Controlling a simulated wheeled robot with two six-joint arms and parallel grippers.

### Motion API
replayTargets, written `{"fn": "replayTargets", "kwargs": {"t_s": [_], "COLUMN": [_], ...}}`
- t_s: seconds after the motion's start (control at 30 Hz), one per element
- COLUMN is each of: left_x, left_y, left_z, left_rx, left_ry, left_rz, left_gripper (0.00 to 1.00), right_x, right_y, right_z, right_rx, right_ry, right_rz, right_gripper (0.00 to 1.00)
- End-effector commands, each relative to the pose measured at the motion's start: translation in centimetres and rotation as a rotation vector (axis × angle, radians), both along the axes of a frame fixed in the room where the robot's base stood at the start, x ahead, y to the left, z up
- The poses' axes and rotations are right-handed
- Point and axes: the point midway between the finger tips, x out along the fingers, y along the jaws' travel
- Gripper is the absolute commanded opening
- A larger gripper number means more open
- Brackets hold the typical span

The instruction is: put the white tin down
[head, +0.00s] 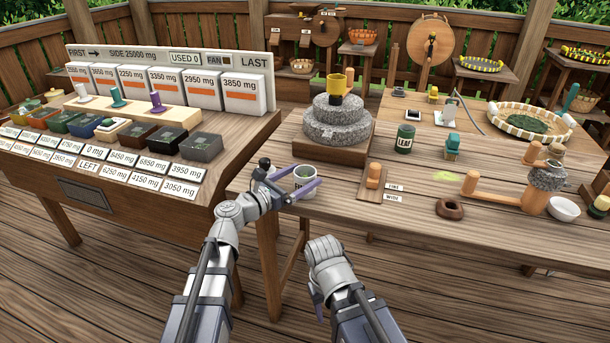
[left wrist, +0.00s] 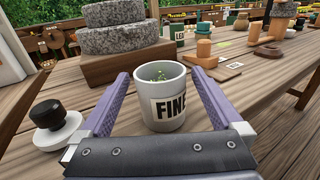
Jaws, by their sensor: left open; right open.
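The white tin (head: 304,180), a pale cup with green bits inside, stands upright on the near left corner of the right-hand table. In the left wrist view the tin (left wrist: 164,96) carries a label reading "FINE". My left gripper (head: 296,185) is open, its purple fingers on either side of the tin; in the left wrist view there is a gap on both sides of the tin. My right gripper (head: 324,250) is low, in front of the table edge, with nothing visible in it; its fingertips are hard to make out.
The stone mill (head: 338,118) on its wooden base stands behind the tin. A wooden block with a peg (head: 374,180) stands to the right. A white lid with a black knob (left wrist: 52,124) lies left of the tin. A green tin marked "LEAF" (head: 404,139) stands farther back.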

Motion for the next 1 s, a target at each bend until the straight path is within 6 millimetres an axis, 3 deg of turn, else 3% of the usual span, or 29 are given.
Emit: {"fn": "replayTargets", "kwargs": {"t_s": [0.2, 0.5, 1.0], "left_x": [-3.7, -6.6, -7.2], "left_y": [3.5, 6.8, 7.5], "left_z": [0.0, 0.0, 0.0], "left_rx": [0.000, 0.000, 0.000], "left_ry": [0.000, 0.000, 0.000], "left_rz": [0.004, 0.002, 0.000], "left_gripper": [1.00, 1.00, 1.00], "right_x": [0.0, 0.0, 0.0], "right_y": [0.0, 0.0, 0.0], "right_z": [0.0, 0.0, 0.0], "right_rx": [0.000, 0.000, 0.000], "right_ry": [0.000, 0.000, 0.000], "right_rz": [0.000, 0.000, 0.000], "right_gripper": [0.50, 0.50, 0.50]}}
